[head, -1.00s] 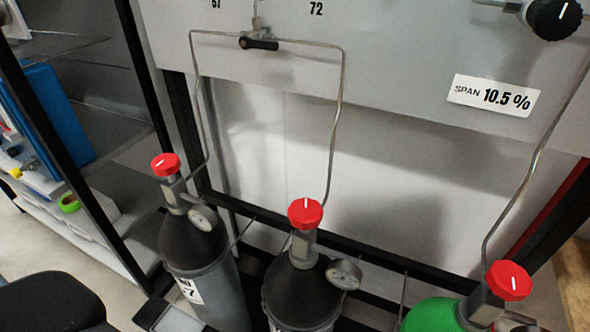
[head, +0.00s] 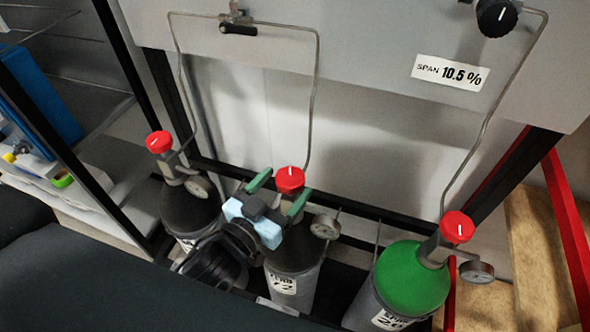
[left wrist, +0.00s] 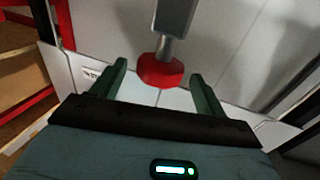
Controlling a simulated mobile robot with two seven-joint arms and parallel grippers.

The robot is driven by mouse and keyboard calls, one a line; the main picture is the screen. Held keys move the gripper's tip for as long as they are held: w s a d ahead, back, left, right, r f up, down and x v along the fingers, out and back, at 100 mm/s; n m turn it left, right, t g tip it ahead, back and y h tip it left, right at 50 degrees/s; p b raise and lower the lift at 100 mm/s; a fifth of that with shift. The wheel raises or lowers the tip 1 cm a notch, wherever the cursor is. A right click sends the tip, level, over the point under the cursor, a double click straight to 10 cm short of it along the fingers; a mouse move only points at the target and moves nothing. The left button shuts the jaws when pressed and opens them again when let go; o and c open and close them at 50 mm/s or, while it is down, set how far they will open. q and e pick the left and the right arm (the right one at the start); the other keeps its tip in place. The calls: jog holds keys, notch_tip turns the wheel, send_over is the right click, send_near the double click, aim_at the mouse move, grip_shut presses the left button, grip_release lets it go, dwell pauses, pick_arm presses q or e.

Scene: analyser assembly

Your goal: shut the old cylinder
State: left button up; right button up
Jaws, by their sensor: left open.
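Three gas cylinders stand in a row in the head view, each with a red valve knob: a dark left one (head: 188,212), a dark middle one (head: 300,258) with a label that seems to read 72, and a green-topped right one (head: 413,280). Nothing visible marks which is old. My left gripper (head: 279,191) is open at the middle cylinder's red knob (head: 290,180), one green finger on either side. In the left wrist view the knob (left wrist: 160,72) lies between the spread fingers (left wrist: 160,88), with gaps on both sides. My right gripper is not in view.
Pressure gauges (head: 325,227) stick out beside the valves. Thin pipes (head: 315,100) rise to the grey panel, which has a black lever (head: 238,29) and a black knob (head: 497,16). A red frame bar (head: 568,230) stands at right, a shelf with a blue item at left.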

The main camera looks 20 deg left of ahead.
aim_at(298, 170)
pick_arm(q)
jog(key=shift+x, duration=2.55)
jog(key=shift+c, duration=0.2)
jog(key=shift+p, duration=0.3)
jog(key=c, duration=0.9)
